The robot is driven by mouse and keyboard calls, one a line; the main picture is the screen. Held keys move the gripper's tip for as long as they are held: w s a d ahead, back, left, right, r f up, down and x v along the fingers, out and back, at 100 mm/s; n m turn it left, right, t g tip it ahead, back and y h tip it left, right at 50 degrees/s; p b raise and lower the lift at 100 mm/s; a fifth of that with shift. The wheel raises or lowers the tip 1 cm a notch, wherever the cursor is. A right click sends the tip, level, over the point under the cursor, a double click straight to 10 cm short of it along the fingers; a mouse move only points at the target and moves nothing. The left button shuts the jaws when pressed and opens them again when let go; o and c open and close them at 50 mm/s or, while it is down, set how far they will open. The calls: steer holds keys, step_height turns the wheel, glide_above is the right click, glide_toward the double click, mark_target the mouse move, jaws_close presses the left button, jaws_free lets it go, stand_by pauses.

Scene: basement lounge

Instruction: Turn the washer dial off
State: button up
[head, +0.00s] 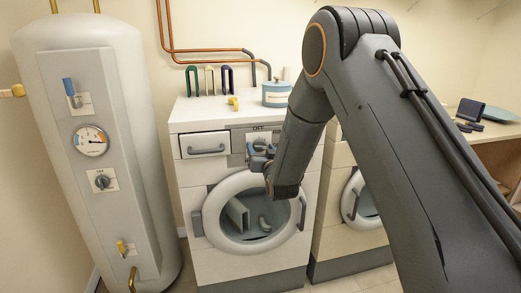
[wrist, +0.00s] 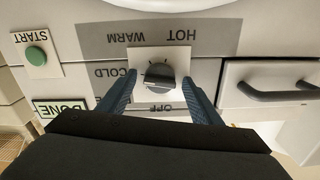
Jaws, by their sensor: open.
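The washer dial (wrist: 160,77) is a dark grey knob on a pale square plate. The wrist view shows it upside down, with OFF below it, COLD to the left, WARM upper left and HOT upper right. I cannot tell for sure which label its pointer faces. My gripper (wrist: 161,88) is open, with one blue-grey finger on each side of the dial; no clear contact shows. In the head view my gripper (head: 260,158) is at the control panel of the white washer (head: 212,265), partly covering the dial.
A green START button (wrist: 36,57) and a DONE label (wrist: 60,109) lie left of the dial in the wrist view. A drawer handle (wrist: 275,92) stands out to the right. The round washer door (head: 212,213) is below the panel. A water heater (head: 84,150) stands left.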

steer(key=shift+c, duration=0.3)
steer(key=c, duration=1)
steer(key=shift+n, duration=0.3)
steer(key=n+b, duration=0.2)
steer(key=n, duration=0.2)
steer(key=n+b, duration=0.2)
steer(key=n, duration=0.4)
steer(key=n+b, duration=0.1)
steer(key=n, duration=0.3)
steer(key=n+b, duration=0.1)
steer(key=n, duration=0.4)
steer(key=shift+n, duration=0.3)
